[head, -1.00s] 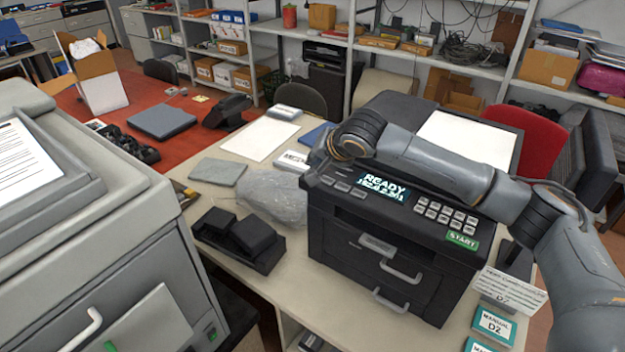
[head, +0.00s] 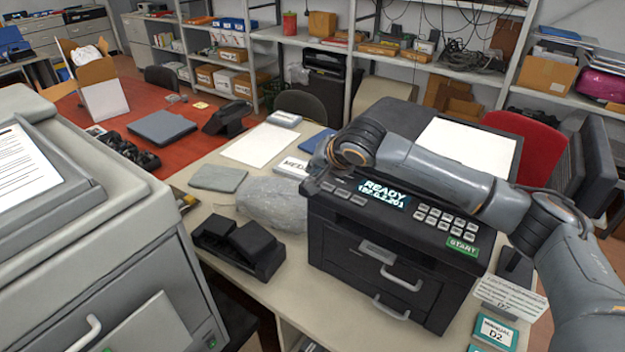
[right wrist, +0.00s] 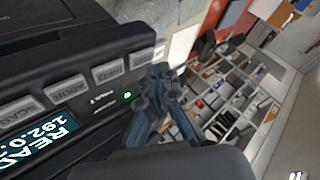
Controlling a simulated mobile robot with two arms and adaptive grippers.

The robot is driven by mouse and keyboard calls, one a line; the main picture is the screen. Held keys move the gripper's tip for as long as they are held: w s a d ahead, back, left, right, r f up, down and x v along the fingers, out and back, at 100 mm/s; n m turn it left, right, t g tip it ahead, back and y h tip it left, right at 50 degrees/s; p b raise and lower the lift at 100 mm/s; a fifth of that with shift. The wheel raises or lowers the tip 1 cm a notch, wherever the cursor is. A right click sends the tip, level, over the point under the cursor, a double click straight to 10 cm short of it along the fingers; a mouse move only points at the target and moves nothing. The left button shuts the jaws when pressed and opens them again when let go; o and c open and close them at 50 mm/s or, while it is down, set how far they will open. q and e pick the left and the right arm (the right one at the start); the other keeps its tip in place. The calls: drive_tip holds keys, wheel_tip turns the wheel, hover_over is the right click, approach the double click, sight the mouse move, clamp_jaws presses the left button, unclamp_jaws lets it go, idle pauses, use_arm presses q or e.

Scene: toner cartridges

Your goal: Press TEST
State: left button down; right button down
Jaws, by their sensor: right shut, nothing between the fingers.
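The black printer (head: 385,262) stands on the table, with a lit display (head: 379,193) reading READY above a line of digits. A row of grey buttons (head: 343,193) lies left of the display. In the right wrist view some buttons read SCAN, ADDR (right wrist: 68,88) and INFO (right wrist: 110,69); one more button at the row's end (right wrist: 141,56) is partly hidden by my fingers. No TEST label is readable. My right gripper (right wrist: 160,78) is shut and empty, its fingertips close to that end button; I cannot tell whether they touch. My left gripper is out of view.
A green START key (head: 463,247) and a keypad (head: 446,222) sit right of the display. A small green light (right wrist: 127,96) glows near the buttons. A clear bag (head: 273,203) and a black device (head: 238,247) lie left of the printer. A larger grey machine (head: 90,230) stands at left.

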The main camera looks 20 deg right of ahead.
drive_tip(key=shift+f, duration=0.1)
idle(0.4)
drive_tip(key=shift+f, duration=0.3)
drive_tip(key=shift+f, duration=0.4)
idle(0.5)
idle(0.4)
drive_tip(key=shift+r+p, duration=0.8)
drive_tip(key=shift+p, duration=0.25)
drive_tip(key=shift+r, duration=0.1)
wheel_tip(320, 180, up, 5)
drive_tip(key=p, duration=0.5)
